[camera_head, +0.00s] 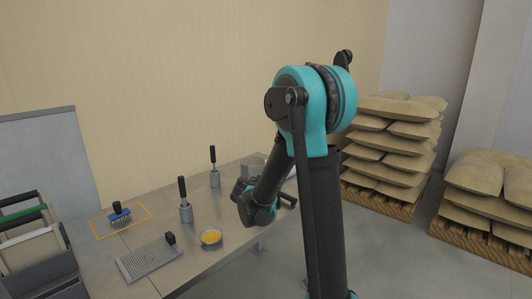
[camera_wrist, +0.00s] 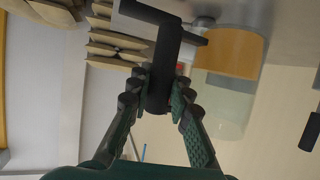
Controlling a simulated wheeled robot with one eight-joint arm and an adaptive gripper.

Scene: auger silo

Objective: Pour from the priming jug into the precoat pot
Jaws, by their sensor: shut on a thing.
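My gripper (camera_wrist: 163,92) is shut on a black upright handle in the wrist view. The handle belongs to a clear vessel, seemingly the priming jug (camera_wrist: 220,112), with amber liquid (camera_wrist: 230,60) in one end; that view is upside down. I cannot tell whether the jug touches the table. In the head view my forearm and wrist hide the fingers and most of the jug. I cannot tell for certain which vessel is the precoat pot.
A perforated plate (camera_head: 148,260) and a blue brush (camera_head: 119,215) lie left. A rack (camera_head: 35,245) stands far left. Stacked sacks (camera_head: 395,145) are beyond.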

